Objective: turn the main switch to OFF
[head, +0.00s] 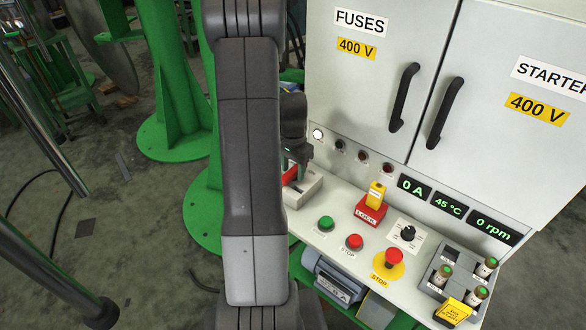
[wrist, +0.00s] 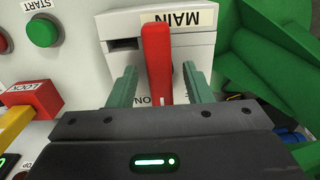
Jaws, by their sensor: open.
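The main switch is a pale box (wrist: 191,47) with a red lever (wrist: 157,50) across it and an upside-down MAIN label in the wrist view. Dark ON lettering shows beside the lever's near end, partly covered by it. In the head view the red lever (head: 290,175) and box (head: 306,188) show just right of my arm, partly hidden. My gripper (wrist: 159,70) is open, its two green fingers on either side of the lever with a visible gap on both sides. In the head view my arm hides most of the gripper.
Right of the switch are the green START button (head: 325,223), red STOP button (head: 354,242), red LOCK block (head: 371,213) with a yellow tag, a black knob (head: 407,233) and a red emergency button (head: 393,259). The cabinet (head: 420,60) rises behind.

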